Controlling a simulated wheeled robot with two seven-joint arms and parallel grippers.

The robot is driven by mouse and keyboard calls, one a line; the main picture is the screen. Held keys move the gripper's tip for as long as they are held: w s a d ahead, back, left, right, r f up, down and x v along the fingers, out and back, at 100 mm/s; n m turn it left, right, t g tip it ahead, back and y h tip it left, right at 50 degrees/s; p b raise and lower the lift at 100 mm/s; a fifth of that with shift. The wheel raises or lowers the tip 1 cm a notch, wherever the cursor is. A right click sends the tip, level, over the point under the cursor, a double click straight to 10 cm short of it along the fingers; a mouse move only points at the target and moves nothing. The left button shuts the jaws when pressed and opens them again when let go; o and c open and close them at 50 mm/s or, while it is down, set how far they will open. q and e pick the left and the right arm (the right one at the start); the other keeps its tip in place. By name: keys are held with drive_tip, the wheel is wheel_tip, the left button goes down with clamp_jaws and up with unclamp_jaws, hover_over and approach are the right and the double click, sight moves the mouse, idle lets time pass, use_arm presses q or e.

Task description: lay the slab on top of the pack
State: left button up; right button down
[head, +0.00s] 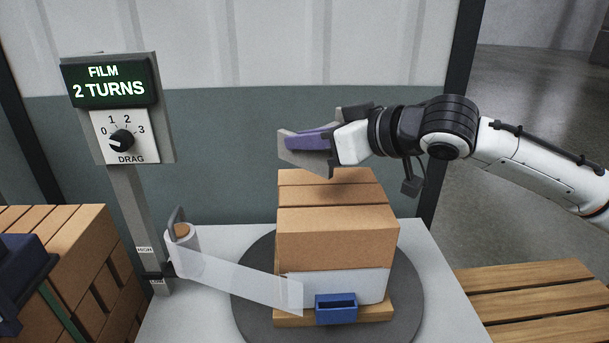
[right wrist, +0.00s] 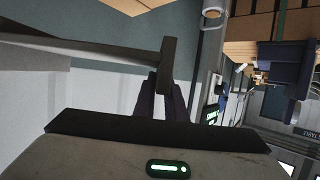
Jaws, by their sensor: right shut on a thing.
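The pack (head: 337,238) is a stack of tan cartons on a round dark turntable, with clear film around its lower part. My right gripper (head: 312,139) is above the pack's back part, its purple fingers shut on a thin grey piece, which I take as the slab (head: 291,156). The slab is tilted, apart from the pack's top, and partly hidden by the fingers. In the right wrist view the slab (right wrist: 90,49) reaches left from the dark fingertips (right wrist: 160,95). My left gripper is not in view.
A film roll (head: 184,250) on a post stands left of the pack, its film strip (head: 235,280) running to it. A blue holder (head: 336,309) sits at the pack's front base. A sign (head: 108,82) reads "FILM 2 TURNS". Stacked tan cartons (head: 85,245) stand left; a wooden pallet (head: 530,300) lies right.

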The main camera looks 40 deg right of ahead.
sight(295, 163)
wheel_tip(295, 163, down, 4)
drive_tip(key=shift+s+f+b, duration=0.1)
drive_tip(key=shift+f+b, duration=0.15)
drive_tip(key=shift+b, duration=0.6)
drive_tip(key=shift+f+b, duration=0.4)
drive_tip(key=shift+f, duration=2.1)
drive_tip(key=shift+f, duration=0.1)
drive_tip(key=c, duration=2.2)
unclamp_jaws()
drive_tip(key=shift+f, duration=0.2)
drive_tip(key=o, duration=0.4)
drive_tip(key=shift+r, duration=0.15)
